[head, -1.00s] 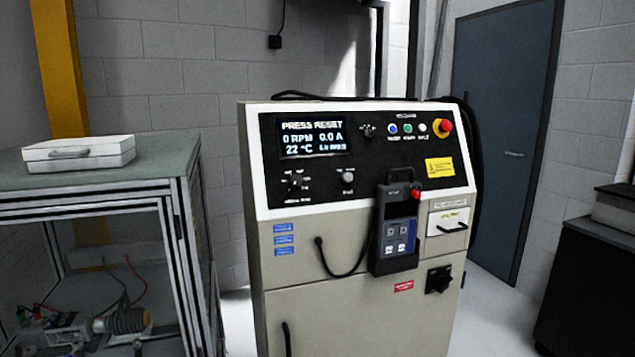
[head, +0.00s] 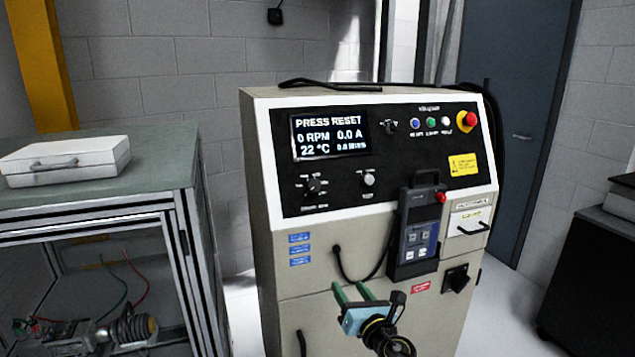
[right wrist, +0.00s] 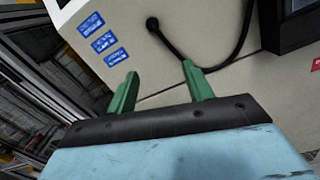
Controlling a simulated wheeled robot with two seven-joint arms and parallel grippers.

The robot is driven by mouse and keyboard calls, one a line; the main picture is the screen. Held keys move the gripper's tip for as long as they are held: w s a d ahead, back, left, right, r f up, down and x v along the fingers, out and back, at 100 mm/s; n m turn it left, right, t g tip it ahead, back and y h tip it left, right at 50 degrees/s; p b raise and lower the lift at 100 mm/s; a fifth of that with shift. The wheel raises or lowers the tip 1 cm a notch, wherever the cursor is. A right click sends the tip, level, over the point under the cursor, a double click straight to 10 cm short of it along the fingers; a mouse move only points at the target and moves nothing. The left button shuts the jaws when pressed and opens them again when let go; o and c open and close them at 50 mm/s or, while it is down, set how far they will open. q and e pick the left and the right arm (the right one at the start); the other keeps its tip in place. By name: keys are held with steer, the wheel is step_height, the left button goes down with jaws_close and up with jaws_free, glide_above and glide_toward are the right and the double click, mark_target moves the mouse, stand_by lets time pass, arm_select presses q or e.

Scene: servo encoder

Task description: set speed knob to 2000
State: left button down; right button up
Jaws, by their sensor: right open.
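The control cabinet (head: 290,225) stands ahead with a sloped black panel. Its display (head: 331,136) reads PRESS RESET, 0 RPM, 0.0 A and 22 °C. A black knob (head: 313,187) with small marks around it sits below the display at the lower left of the panel; its labels are too small to read. A second, grey-topped knob (head: 368,179) is to its right. My right gripper (head: 351,290) is open and empty, below the panel and in front of the cabinet's lower body. In the right wrist view its green fingers (right wrist: 160,92) stand apart, with nothing between them. My left gripper is not in view.
A handheld pendant (head: 415,232) hangs on the cabinet front, its cable (head: 343,268) looping near my right gripper. A red emergency button (head: 467,120) is at the panel's upper right. A bench with a white case (head: 65,160) stands left; a dark cabinet (head: 585,275) stands right.

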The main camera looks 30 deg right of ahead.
step_height(320, 180, up, 16)
steer(key=a+n+t+y, duration=0.1)
steer(key=a+n+t, duration=0.25)
steer(key=n, duration=0.35)
steer(key=p, duration=0.2)
glide_toward(314, 187)
steer(key=shift+t, duration=0.35)
steer(key=x, duration=0.7)
steer(key=shift+w+d+f, duration=0.1)
steer(key=shift+d+f, duration=0.1)
steer(key=shift+f, duration=0.1)
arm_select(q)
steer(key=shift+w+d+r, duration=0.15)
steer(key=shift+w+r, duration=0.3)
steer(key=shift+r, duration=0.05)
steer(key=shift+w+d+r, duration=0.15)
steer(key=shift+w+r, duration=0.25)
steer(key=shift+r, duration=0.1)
arm_select(e)
steer(key=shift+w+r, duration=0.3)
steer(key=shift+w, duration=0.4)
steer(key=c, duration=1)
steer(key=shift+o, duration=0.2)
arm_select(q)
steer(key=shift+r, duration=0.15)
arm_select(e)
steer(key=shift+m, duration=0.6)
